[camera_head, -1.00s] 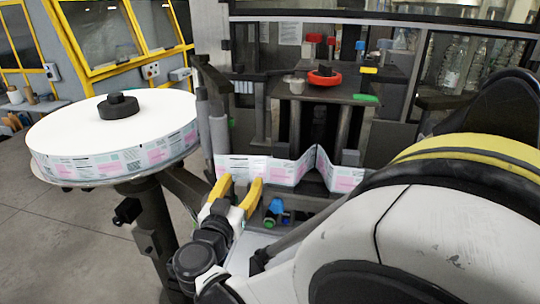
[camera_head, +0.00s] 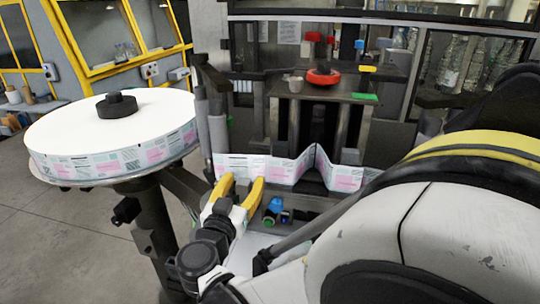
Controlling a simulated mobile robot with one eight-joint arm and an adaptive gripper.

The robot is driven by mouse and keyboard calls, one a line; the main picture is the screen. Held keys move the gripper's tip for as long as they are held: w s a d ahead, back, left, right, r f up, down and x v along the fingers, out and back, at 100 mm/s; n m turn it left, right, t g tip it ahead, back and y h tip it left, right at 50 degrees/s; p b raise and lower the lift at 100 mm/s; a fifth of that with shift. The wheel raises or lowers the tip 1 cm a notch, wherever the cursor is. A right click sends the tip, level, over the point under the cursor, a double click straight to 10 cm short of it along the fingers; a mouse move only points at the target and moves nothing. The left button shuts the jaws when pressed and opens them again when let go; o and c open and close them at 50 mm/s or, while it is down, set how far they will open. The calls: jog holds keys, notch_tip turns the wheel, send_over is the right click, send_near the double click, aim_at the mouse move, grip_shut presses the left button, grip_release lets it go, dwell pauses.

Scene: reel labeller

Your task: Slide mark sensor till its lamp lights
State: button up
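My gripper (camera_head: 243,183) has two yellow fingers spread apart, with nothing visible between them. It is in front of the left part of the printed label web (camera_head: 285,171), which runs in folds across the labeller; I cannot tell whether the fingertips touch it. Just right of the gripper is a small blue part (camera_head: 276,204) with green and dark pieces beside it. I cannot tell whether this is the mark sensor, and no lit lamp can be made out. The far right of the web is hidden behind my arm.
A large white label reel (camera_head: 70,135) with a black hub stands at the left on a dark post. Behind the web is a dark machine frame with a red handwheel (camera_head: 324,77). My arm fills the lower right. Grey floor lies open at the lower left.

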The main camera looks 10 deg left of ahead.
jog(key=shift+s, duration=0.15)
jog(key=s, duration=1.1)
jog(key=shift+s+a, duration=0.35)
jog(key=shift+a, duration=0.1)
jog(key=w, duration=0.8)
jog(key=w+d, duration=0.1)
jog(key=w, duration=0.3)
jog(key=shift+a, duration=0.1)
